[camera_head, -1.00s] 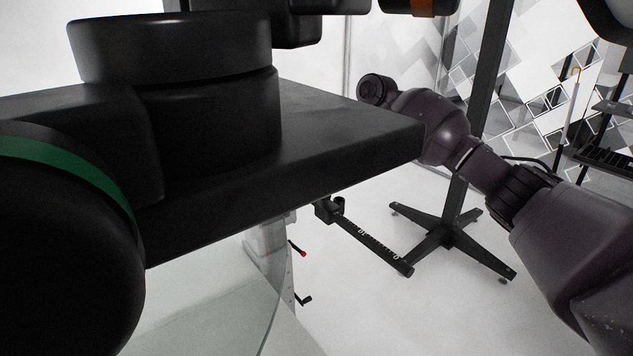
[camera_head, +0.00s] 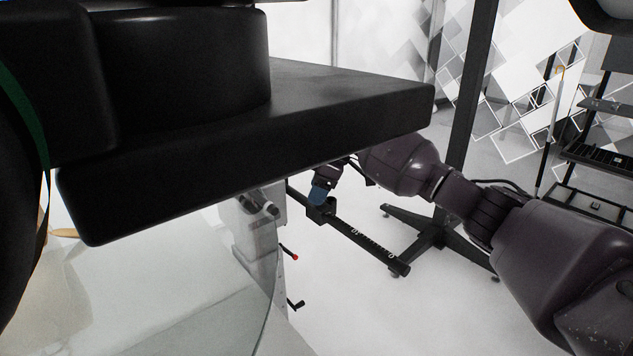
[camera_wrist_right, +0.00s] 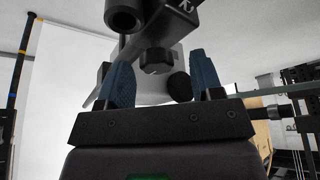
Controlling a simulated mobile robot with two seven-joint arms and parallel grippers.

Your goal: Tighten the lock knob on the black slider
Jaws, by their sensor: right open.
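The black slider (camera_head: 322,208) sits on a dark, ruler-marked bar (camera_head: 375,245) in the head view. Its dark underside with a round tube end also shows at the top of the right wrist view (camera_wrist_right: 165,22). The ribbed black lock knob (camera_wrist_right: 156,60) hangs under it. My right gripper (camera_wrist_right: 161,76) is open, its two blue fingers pointing up at either side of the knob, with visible gaps. In the head view, a blue fingertip of my right gripper (camera_head: 320,194) overlaps the slider, and the knob is hidden. My left gripper is not in view.
A large black slab (camera_head: 350,100) covers much of the head view above the slider. A clear curved panel (camera_head: 180,300) and a grey post with a red-tipped lever (camera_head: 290,256) stand lower left. A black stand (camera_head: 465,130) is behind the bar. White floor lies around it.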

